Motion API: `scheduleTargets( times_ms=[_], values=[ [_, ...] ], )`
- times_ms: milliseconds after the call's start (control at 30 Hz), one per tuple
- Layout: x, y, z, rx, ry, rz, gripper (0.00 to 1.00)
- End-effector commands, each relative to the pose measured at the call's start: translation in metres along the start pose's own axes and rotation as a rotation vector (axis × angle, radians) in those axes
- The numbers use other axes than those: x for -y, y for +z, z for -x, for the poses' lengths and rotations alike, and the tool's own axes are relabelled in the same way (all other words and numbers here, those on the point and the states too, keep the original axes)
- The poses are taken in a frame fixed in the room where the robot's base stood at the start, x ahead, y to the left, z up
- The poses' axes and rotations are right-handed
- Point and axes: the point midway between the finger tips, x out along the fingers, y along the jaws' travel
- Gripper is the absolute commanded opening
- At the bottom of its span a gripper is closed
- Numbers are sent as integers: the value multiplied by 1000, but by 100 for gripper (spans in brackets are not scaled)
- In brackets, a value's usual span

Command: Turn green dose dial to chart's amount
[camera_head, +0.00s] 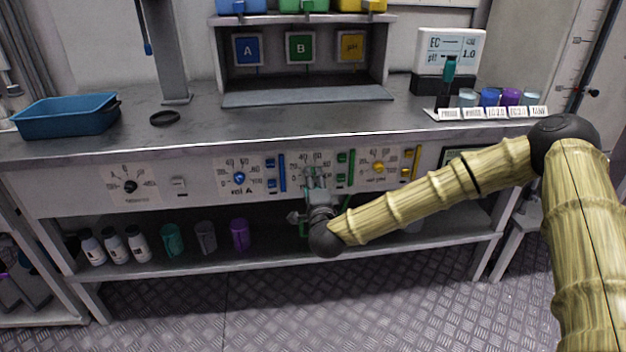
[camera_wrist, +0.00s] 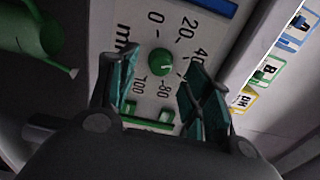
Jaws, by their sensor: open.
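The green dose dial (camera_wrist: 161,62) shows in the wrist view between my two fingers, on a white panel with a printed scale of 0, 20, 40, 80 and 100. A small pale pointer mark shows on the dial. My gripper (camera_wrist: 158,92) is open, its teal fingers on either side and short of the dial; I cannot tell whether either touches the panel. In the head view my gripper (camera_head: 316,180) is at the bench's front panel and hides the green dial. The chart is not clearly identifiable in either view.
A blue dial (camera_head: 239,178) is left and a yellow dial (camera_head: 377,168) right of my gripper. Green sliders (camera_head: 343,168) sit close by on the right. A green watering can (camera_wrist: 35,40) is below the panel. A meter (camera_head: 450,48) stands on the bench.

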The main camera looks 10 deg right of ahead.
Motion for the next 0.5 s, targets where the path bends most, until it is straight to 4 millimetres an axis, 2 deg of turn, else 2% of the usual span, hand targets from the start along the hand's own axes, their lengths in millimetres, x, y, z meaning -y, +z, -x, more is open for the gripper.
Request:
scheduleTargets(
  times_ms=[300, 500],
  values=[
    [0, 0, 59, 2, 2, 0, 50],
    [0, 0, 84, 0, 0, -1, 50]
  ],
)
